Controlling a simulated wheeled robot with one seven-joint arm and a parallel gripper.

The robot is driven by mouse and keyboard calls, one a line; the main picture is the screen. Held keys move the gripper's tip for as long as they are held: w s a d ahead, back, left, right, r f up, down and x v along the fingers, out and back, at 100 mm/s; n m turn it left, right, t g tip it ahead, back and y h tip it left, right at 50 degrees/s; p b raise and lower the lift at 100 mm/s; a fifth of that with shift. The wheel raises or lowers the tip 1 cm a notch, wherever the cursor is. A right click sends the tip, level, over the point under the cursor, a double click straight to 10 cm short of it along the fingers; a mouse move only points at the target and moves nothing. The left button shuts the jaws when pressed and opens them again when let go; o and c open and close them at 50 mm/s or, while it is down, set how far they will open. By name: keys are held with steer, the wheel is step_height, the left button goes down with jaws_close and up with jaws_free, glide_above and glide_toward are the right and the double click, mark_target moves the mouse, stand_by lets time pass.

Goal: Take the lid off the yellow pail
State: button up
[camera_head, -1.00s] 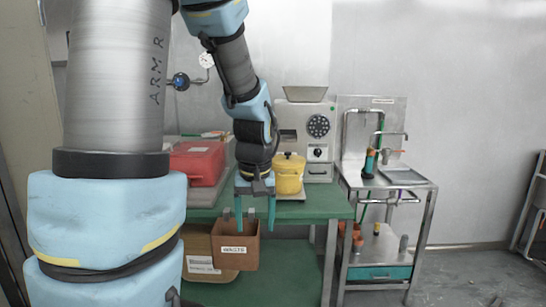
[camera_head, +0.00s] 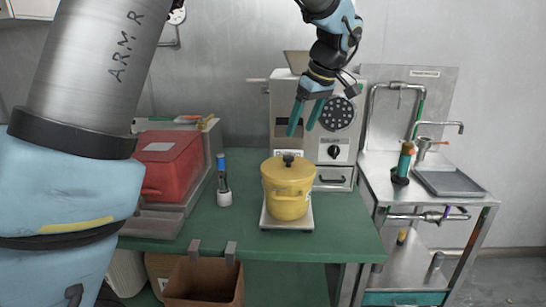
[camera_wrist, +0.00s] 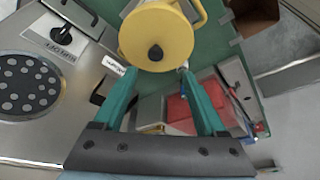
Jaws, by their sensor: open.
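The yellow pail (camera_head: 287,193) stands on a small scale plate (camera_head: 265,219) on the green table. Its yellow lid (camera_head: 288,167) with a dark knob (camera_head: 289,158) is on top. In the wrist view the lid (camera_wrist: 140,30) and knob (camera_wrist: 155,53) show from above, beyond the fingertips. My gripper (camera_head: 303,131) is open and empty, with teal fingers pointing down, above the pail and in front of the grinder. It also shows in the wrist view (camera_wrist: 157,75). The fingers are apart from the knob.
The grinder (camera_head: 347,150) stands behind the pail. A red box (camera_head: 168,165) sits to the left, with a blue-topped brush (camera_head: 223,180) between. A brown bin (camera_head: 203,282) hangs at the table's front edge. A steel sink stand (camera_head: 440,185) is at the right.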

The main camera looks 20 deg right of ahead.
steer(key=p, duration=0.1)
glide_toward(289, 157)
steer(key=x, duration=0.2)
steer(key=shift+w+f, duration=0.2)
steer(key=shift+f, duration=0.1)
steer(key=shift+p+x, duration=1.4)
steer(key=shift+x, duration=1.6)
steer(key=shift+c, duration=0.3)
jaws_close()
